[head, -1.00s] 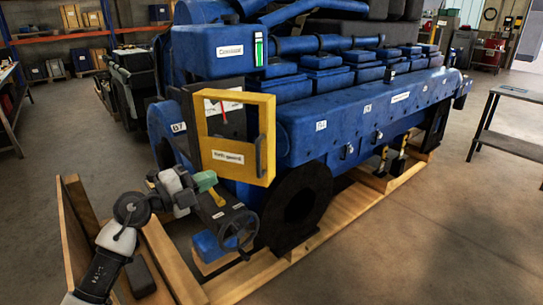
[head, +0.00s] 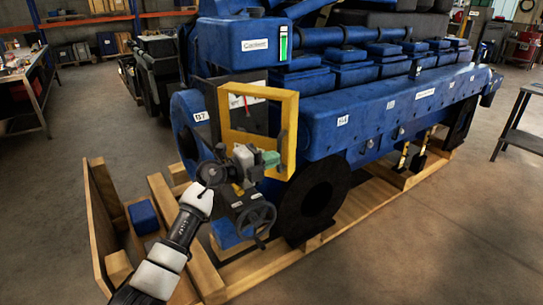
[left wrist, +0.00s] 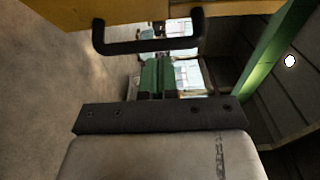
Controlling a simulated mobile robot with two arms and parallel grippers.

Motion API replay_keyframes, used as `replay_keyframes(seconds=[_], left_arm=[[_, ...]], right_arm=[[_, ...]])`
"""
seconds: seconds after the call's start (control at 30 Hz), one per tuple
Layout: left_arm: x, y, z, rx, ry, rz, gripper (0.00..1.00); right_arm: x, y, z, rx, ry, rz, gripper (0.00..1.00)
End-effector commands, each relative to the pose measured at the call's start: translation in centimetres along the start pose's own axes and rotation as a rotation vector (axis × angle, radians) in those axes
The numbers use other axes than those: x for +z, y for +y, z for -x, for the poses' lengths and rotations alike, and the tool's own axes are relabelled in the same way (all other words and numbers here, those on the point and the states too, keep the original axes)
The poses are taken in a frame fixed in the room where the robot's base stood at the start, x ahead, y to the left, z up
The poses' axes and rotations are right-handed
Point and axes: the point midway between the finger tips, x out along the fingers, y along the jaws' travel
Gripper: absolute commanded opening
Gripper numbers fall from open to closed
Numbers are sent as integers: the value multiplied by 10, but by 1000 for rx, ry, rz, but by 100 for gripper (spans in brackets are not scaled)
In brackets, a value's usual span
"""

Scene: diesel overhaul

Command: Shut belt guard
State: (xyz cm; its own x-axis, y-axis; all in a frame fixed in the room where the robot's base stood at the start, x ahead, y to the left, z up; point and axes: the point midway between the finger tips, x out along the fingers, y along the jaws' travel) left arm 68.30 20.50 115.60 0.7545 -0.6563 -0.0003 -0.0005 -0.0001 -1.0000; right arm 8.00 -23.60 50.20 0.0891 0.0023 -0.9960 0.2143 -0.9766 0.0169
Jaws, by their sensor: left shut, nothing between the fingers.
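The belt guard (head: 232,138) is a yellow open frame at the near end of the blue engine (head: 370,120). It has a black bar handle (head: 282,150) on its right upright. My left gripper (head: 271,159) has green fingers and covers part of the guard's lower bar in the head view. In the left wrist view the green fingertips (left wrist: 157,74) are shut and empty, just below the black handle (left wrist: 148,43) in the picture. The guard's yellow edge (left wrist: 110,10) runs along the top there. I cannot tell whether the fingers touch the guard. My right gripper is not in view.
A black handwheel (head: 256,217) sits below the guard. The engine rests on a wooden pallet (head: 350,213), with a raised board (head: 101,215) at left and a blue block (head: 143,215) beside it. A workbench (head: 520,125) stands at right. Floor at lower right is clear.

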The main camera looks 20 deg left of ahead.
Motion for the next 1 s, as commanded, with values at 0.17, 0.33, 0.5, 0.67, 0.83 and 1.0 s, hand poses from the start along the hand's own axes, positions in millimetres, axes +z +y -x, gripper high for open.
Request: replay_keyframes(seconds=[0.17,0.33,0.5,0.67,0.83,1.0], left_arm=[[4,0,-5,-1,1,1,0],[5,0,-5,-1,1,0,0],[5,0,-5,-1,0,0,0],[6,-2,-10,0,-20,3,0],[11,-7,-24,0,-87,5,0],[20,-9,-46,-2,-193,6,0]], right_arm=[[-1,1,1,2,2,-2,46],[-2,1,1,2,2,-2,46],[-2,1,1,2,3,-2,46],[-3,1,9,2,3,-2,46],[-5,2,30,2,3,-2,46],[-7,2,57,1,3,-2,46]])
